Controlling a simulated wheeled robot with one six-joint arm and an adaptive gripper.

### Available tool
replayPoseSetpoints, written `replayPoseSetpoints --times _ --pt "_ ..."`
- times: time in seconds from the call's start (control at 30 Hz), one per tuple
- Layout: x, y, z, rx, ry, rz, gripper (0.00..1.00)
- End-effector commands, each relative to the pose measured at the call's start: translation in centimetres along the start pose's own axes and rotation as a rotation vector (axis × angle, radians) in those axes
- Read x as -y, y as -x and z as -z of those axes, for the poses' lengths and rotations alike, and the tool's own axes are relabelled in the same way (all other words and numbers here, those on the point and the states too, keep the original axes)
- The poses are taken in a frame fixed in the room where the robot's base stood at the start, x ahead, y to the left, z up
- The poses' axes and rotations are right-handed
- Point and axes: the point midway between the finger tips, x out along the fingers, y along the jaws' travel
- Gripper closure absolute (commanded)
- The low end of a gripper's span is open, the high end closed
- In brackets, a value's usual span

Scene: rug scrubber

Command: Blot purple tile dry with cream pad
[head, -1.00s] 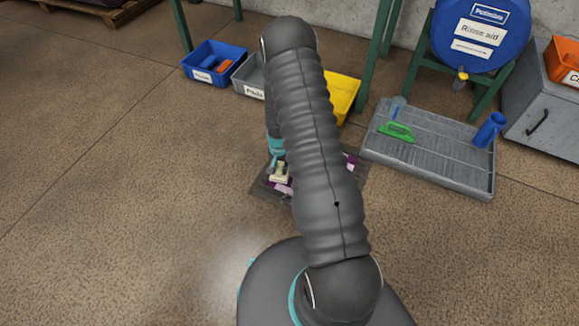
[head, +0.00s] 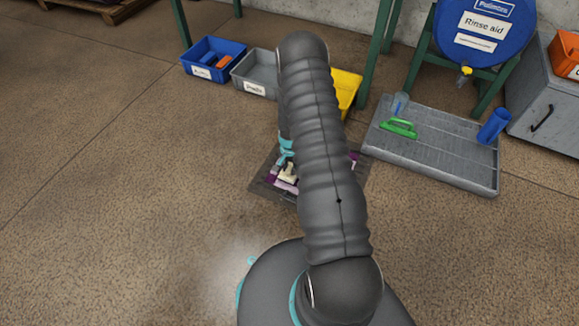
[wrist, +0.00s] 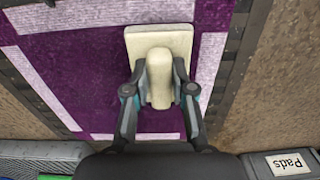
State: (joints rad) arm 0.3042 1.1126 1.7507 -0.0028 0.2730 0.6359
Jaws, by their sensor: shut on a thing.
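My gripper (wrist: 160,92) is shut on the upright grip of the cream pad (wrist: 185,38). The pad's flat plate lies over the purple tile (wrist: 75,75), which has pale lilac bands. I cannot tell whether the pad presses on the tile or hovers just above it. The tile runs out of the top of the wrist view, and the pad and gripper hide part of it. In the head view, the cream pad (head: 289,172) shows small beside my arm, with patches of purple around it. My arm hides much of the tile there.
A dark mat (head: 262,190) borders the tile. Behind stand a blue bin (head: 213,62), a grey bin (head: 253,76) and a yellow bin (head: 348,88). To the right lies a grey tray (head: 440,150) with a green-handled tool (head: 399,128) and a blue cylinder (head: 494,126). Floor at left is clear.

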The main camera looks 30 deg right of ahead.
Motion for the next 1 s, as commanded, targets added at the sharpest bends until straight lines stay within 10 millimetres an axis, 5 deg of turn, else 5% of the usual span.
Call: replayPoseSetpoints --times 1.0 --pt "0.0 -1.1 0.0 0.0 0.0 0.0 1.0"
